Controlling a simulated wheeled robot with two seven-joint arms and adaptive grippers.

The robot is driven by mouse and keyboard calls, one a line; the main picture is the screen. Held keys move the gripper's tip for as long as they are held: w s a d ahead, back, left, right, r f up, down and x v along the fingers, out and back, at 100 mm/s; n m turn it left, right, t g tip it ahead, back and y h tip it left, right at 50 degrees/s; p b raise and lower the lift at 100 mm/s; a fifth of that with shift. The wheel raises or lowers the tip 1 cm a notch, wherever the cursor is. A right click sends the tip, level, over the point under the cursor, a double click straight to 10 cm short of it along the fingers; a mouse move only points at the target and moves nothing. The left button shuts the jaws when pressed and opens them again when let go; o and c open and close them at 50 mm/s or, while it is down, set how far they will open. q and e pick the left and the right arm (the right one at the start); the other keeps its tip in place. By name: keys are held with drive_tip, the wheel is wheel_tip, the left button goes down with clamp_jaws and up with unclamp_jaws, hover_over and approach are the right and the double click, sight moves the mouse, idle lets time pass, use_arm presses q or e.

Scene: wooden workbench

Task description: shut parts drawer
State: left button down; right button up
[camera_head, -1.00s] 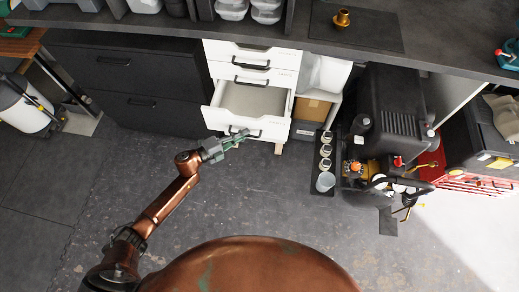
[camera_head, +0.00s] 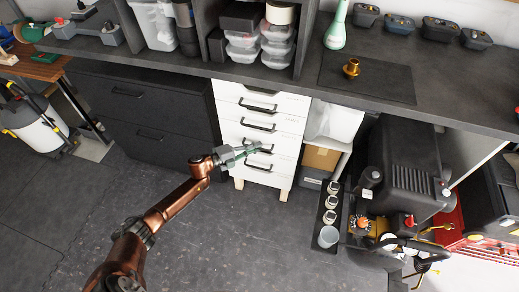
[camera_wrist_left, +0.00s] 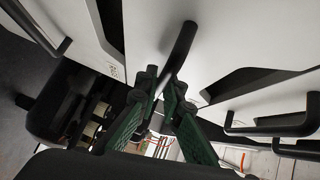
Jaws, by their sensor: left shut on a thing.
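The white drawer unit (camera_head: 262,182) stands under the bench in the head view. The parts drawer (camera_head: 284,150) now looks flush with the other drawer fronts, with no open interior showing. My left gripper (camera_head: 250,151) is at the drawer's front, shut on its black bar handle. In the left wrist view, the green-padded fingers (camera_wrist_left: 160,92) close around the handle (camera_wrist_left: 180,46). The fingers hide part of the handle in the head view. My right gripper is not in view.
Dark drawers (camera_head: 140,108) stand left of the white unit. To its right are a cardboard box (camera_head: 321,158), a narrow black tray with cups (camera_head: 326,222) and a black machine (camera_head: 408,165). The floor (camera_head: 235,235) in front is clear.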

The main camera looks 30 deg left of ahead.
use_arm(q)
drive_tip(key=shift+w+a+r, duration=0.15)
drive_tip(key=shift+w+a, duration=0.05)
drive_tip(key=c, duration=2.3)
unclamp_jaws()
drive_tip(key=shift+d, duration=0.1)
drive_tip(key=v, duration=1.2)
